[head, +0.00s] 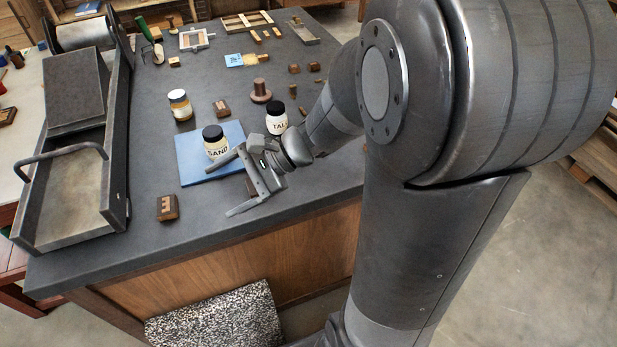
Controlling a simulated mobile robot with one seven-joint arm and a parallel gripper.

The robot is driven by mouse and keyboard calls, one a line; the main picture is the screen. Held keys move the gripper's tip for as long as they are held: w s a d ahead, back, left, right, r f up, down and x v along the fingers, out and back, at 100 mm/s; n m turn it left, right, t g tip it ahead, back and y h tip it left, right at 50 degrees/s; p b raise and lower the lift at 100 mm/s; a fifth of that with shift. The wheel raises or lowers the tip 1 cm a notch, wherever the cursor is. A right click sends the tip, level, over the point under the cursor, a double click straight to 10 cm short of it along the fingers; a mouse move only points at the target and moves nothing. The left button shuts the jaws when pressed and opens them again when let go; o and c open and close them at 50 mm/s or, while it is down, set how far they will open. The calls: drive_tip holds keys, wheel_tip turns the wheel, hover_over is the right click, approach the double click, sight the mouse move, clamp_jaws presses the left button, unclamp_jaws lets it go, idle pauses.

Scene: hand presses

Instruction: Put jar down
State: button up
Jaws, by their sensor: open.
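A jar labelled SAND (217,147) with a black lid stands upright on the blue mat (196,172). A jar labelled TAL, the rest of its label hidden (277,122), stands upright behind my wrist, off the mat. A third jar (180,107), with a pale label and amber contents, stands further back. My gripper (220,193) is open, its fingers pointing left over the mat's front right part. Its upper finger passes close in front of the SAND jar's base; I cannot tell whether they touch. No jar is between the fingers.
A metal press (75,150) fills the left side. Several type blocks and a brown wooden knob (260,92) stand behind. Bare dark tabletop (130,235) lies at front left.

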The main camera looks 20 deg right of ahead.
drive_tip(key=s+d+r+n+t+h, duration=0.2)
drive_tip(key=s+d+r+n+h, duration=0.1)
drive_tip(key=s+d+n+h, duration=0.2)
drive_tip(key=s+d+r+n+t+h, duration=0.2)
drive_tip(key=s+d+r+n+h, duration=0.2)
drive_tip(key=d+n+h, duration=0.3)
drive_tip(key=shift+s+d+r+h, duration=0.2)
drive_tip(key=shift+s+r+h, duration=0.15)
drive_tip(key=shift+s, duration=0.35)
drive_tip(key=shift+c, duration=0.6)
